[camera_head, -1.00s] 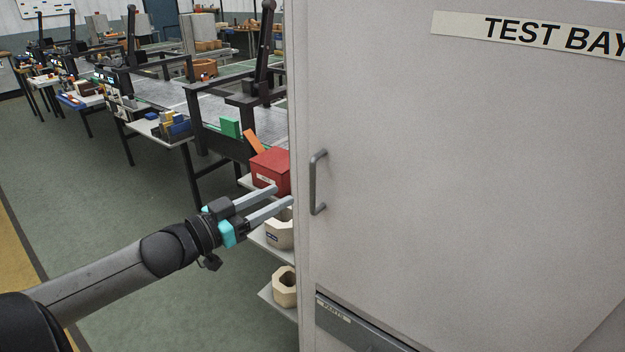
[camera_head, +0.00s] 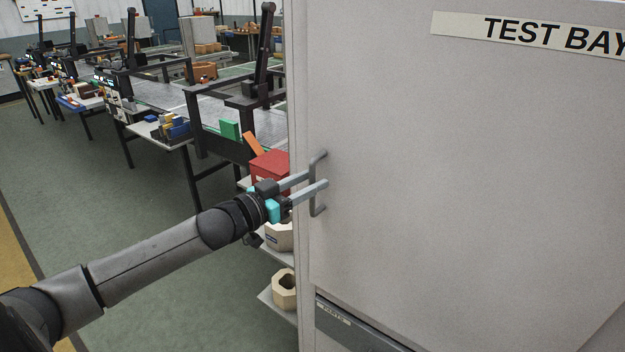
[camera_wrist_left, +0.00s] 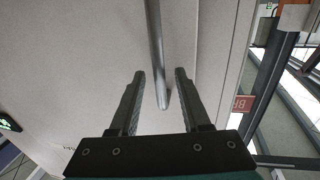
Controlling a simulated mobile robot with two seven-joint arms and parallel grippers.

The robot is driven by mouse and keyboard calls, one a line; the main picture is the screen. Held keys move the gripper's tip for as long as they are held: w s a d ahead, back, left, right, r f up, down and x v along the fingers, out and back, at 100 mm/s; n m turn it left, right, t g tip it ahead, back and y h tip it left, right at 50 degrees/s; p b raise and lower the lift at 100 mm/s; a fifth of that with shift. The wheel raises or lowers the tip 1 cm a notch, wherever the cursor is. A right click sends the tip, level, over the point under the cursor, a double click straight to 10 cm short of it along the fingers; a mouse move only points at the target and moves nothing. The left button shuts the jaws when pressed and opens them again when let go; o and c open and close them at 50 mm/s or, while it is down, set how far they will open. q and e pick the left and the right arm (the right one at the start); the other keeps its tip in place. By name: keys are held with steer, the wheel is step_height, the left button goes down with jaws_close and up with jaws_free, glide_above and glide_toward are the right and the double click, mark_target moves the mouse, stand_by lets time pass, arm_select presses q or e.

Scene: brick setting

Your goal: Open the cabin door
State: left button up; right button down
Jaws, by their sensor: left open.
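The cabin door (camera_head: 450,180) is a pale grey panel with a "TEST BAY" label (camera_head: 540,35); it looks closed. Its grey bar handle (camera_head: 313,200) is upright near the door's left edge. My left gripper (camera_head: 318,178) is open at the handle, its fingers reaching it from the left. In the left wrist view the handle bar (camera_wrist_left: 157,60) runs down between the two open fingers (camera_wrist_left: 158,88), with gaps showing on both sides. Whether the fingers touch the handle cannot be told. My right gripper is not in view.
A red box (camera_head: 270,163) sits on a shelf beside the cabin, behind my left gripper. Beige hollow blocks (camera_head: 284,290) stand on shelves below. A drawer front (camera_head: 350,330) lies under the door. Workbenches (camera_head: 165,95) line the left; the green floor (camera_head: 130,210) is clear.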

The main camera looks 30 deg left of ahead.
arm_select(q)
steer(key=shift+w+d, duration=0.2)
steer(key=shift+w, duration=0.4)
steer(key=shift+c, duration=0.2)
jaws_close()
stand_by(1.0)
